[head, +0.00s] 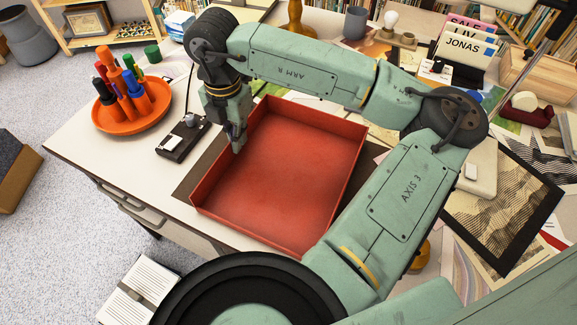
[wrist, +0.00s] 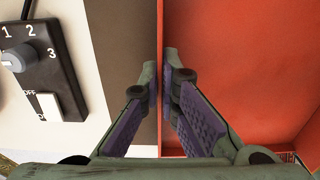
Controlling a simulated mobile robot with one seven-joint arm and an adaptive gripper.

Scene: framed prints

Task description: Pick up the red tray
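The red tray (head: 290,170) is a shallow, empty open box lying on a dark mat on the desk. In the head view my gripper (head: 238,148) points down at the tray's left wall. In the wrist view my gripper (wrist: 161,72) has one finger on each side of that thin wall, which also shows there as part of the red tray (wrist: 240,70). The fingertips are drawn together and appear to touch both faces of the wall. My arm hides the tray's right front corner in the head view.
An orange dish (head: 133,120) of markers and a black control box (head: 183,137) with a knob stand left of the tray. Prints, a black-framed picture (head: 505,210) and a tape dispenser (head: 527,108) crowd the right. A grey cup (head: 355,23) and light bulb stand behind.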

